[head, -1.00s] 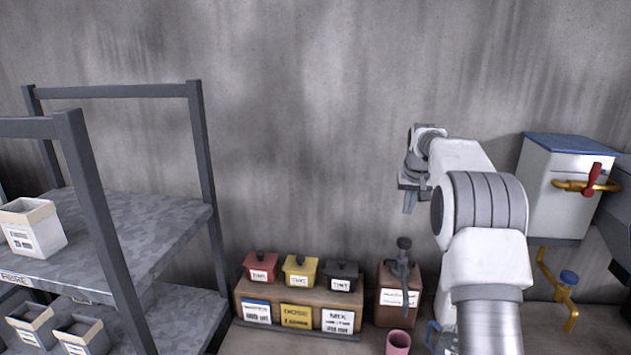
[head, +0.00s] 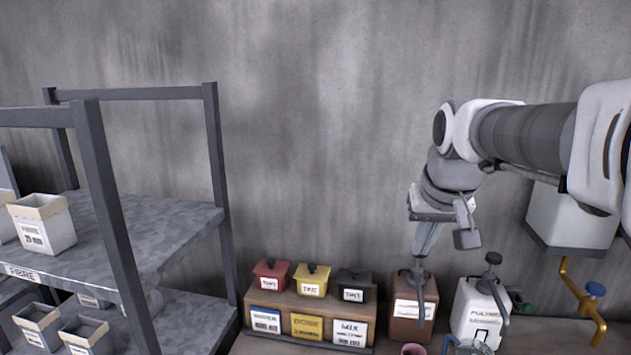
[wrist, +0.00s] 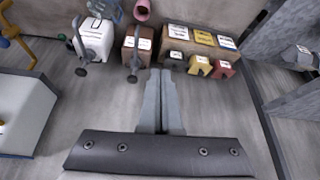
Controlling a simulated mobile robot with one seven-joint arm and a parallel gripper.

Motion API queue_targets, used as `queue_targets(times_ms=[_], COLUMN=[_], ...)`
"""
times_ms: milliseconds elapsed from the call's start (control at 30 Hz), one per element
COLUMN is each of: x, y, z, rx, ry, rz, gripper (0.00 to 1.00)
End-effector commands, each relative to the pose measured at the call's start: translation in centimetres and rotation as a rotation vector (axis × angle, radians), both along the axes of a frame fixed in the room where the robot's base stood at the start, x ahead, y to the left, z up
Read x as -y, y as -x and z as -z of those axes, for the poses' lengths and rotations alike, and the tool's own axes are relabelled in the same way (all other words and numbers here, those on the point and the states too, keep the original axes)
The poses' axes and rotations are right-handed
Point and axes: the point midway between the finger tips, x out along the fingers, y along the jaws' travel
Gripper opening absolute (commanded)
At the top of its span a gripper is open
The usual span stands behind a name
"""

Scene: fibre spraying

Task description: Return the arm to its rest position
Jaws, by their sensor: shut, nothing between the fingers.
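My gripper (head: 425,252) hangs from my arm in the right half of the head view, fingers pointing down. It shows in front of the wall, above the brown container (head: 407,318). In the wrist view my gripper (wrist: 160,72) has its two fingers together, with nothing between them. The fingers point toward the row of containers and touch none of them that I can see.
A wooden box with small red (head: 271,275), yellow (head: 312,281) and black (head: 354,287) lidded bins stands by the wall. A white container (head: 478,315) is right of the brown one. A metal shelf (head: 150,240) with white bins (head: 45,226) is at left. The wall's middle is clear.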

Motion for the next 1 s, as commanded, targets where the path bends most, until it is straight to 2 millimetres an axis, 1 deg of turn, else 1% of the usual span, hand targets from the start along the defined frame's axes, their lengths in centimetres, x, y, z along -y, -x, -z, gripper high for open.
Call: queue_targets(times_ms=[33,200,267,400,500,600,700,800,1000], x=[-0.4,-1.6,-1.9,-2.5,-2.9,-3.1,-3.2,-3.3,-3.3], y=[1.8,7.2,9.0,13.2,15.7,17.5,18.6,19.1,19.2], z=[0.5,2.3,3.2,5.6,7.4,8.8,9.9,10.3,10.4], rx=[0.006,0.015,0.018,0.025,0.030,0.033,0.033,0.034,0.033], ry=[0.001,0.003,0.004,0.007,0.009,0.009,0.011,0.011,0.011], rz=[-0.008,-0.029,-0.035,-0.052,-0.062,-0.070,-0.075,-0.078,-0.078], gripper=[0.00,0.00,0.00,0.00,0.00,0.00,0.00,0.00,0.00])
